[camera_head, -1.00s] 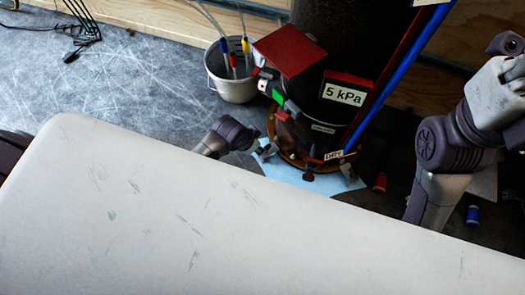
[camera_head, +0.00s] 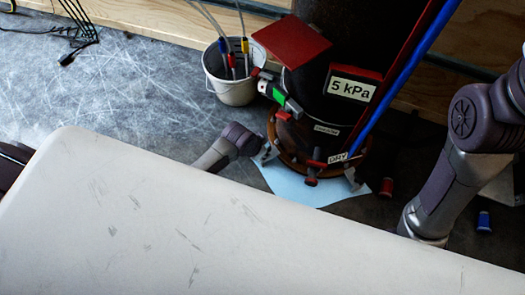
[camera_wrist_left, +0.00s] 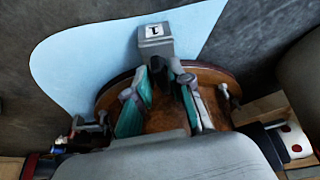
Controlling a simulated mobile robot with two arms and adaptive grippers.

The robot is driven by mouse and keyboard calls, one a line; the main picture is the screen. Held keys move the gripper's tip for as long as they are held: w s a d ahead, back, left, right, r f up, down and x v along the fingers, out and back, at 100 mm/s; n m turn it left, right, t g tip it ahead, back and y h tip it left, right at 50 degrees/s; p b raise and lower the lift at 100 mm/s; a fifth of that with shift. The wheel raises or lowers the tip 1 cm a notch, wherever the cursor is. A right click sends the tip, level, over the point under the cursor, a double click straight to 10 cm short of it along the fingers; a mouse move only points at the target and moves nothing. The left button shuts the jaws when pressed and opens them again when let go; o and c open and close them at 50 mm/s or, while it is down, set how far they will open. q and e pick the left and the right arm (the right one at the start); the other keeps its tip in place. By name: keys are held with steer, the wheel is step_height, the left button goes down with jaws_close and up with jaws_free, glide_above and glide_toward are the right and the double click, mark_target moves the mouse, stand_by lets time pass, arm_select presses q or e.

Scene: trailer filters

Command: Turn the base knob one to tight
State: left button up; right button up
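The base of the dark vessel (camera_head: 315,115) is a brown round flange (camera_head: 278,150), also seen in the left wrist view (camera_wrist_left: 165,122). There a grey block (camera_wrist_left: 155,40) labelled "1" stands at the flange's edge. My left gripper (camera_wrist_left: 168,76), with teal pads, reaches to just below this block. A dark part, perhaps the knob, shows between its fingertips; I cannot tell whether they press on it. In the head view, my left arm ends beside the flange's left side, and its fingers are not clear. My right arm stands at the right; its gripper is out of view.
A pale blue sheet (camera_head: 295,188) lies under the flange. A bucket (camera_head: 232,88) with tools stands behind left. A red spool (camera_head: 386,187) and a blue one (camera_head: 484,222) are on the floor at right. Red and blue pipes run up beside the vessel. Open floor lies left.

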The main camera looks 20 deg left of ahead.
arm_select(q)
jaws_close()
steer(key=shift+a, duration=0.1)
